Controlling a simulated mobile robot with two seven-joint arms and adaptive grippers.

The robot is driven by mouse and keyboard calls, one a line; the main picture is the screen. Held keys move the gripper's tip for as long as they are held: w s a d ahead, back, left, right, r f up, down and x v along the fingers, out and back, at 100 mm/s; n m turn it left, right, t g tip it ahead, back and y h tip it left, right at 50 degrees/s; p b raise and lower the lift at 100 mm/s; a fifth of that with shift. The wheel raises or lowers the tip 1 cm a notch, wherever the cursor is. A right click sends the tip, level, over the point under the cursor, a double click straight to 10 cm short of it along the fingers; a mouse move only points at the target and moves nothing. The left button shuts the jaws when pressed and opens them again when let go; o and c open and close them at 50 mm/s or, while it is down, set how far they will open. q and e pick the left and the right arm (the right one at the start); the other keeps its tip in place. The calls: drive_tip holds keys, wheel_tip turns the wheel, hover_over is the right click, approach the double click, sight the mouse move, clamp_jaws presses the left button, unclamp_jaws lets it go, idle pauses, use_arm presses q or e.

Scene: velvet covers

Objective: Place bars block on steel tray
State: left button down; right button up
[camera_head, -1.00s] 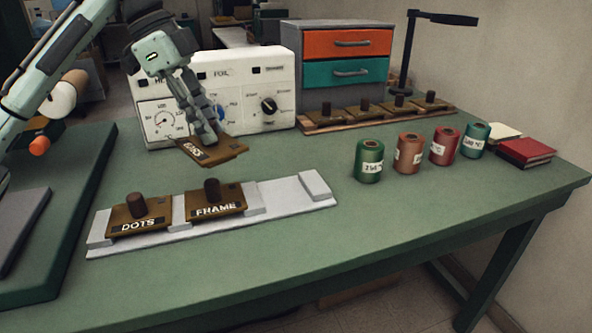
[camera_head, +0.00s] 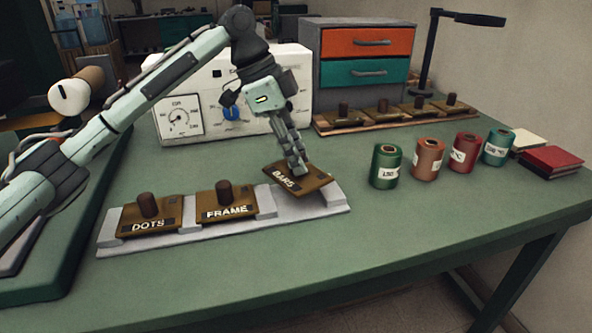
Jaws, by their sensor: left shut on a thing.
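The bars block (camera_head: 312,181) is a brown plate with white "BARS" lettering. My left gripper (camera_head: 299,170) is shut on it and holds it tilted over the right end of the steel tray (camera_head: 190,238). Whether the block touches the tray cannot be told. The tray is a long light-grey strip with raised dividers. The dots block (camera_head: 165,218) sits in its left place and the frame block (camera_head: 212,202) in the middle one. The bars block hides part of the right place. My right gripper is not in view.
Behind stand a white machine with dials (camera_head: 210,95) and a drawer cabinet (camera_head: 366,56). A wooden rack (camera_head: 345,128) holds several similar blocks. Several foil rolls, including a green one (camera_head: 386,167), stand to the right, near a red book (camera_head: 552,160). The front of the table is clear.

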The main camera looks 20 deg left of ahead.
use_arm(q)
wheel_tip(320, 180, down, 4)
drive_tip(key=shift+a+r, duration=0.1)
drive_tip(key=shift+r, duration=0.05)
drive_tip(key=c, duration=1.3)
unclamp_jaws()
drive_tip(key=v, duration=1.2)
drive_tip(key=shift+s+r, duration=0.1)
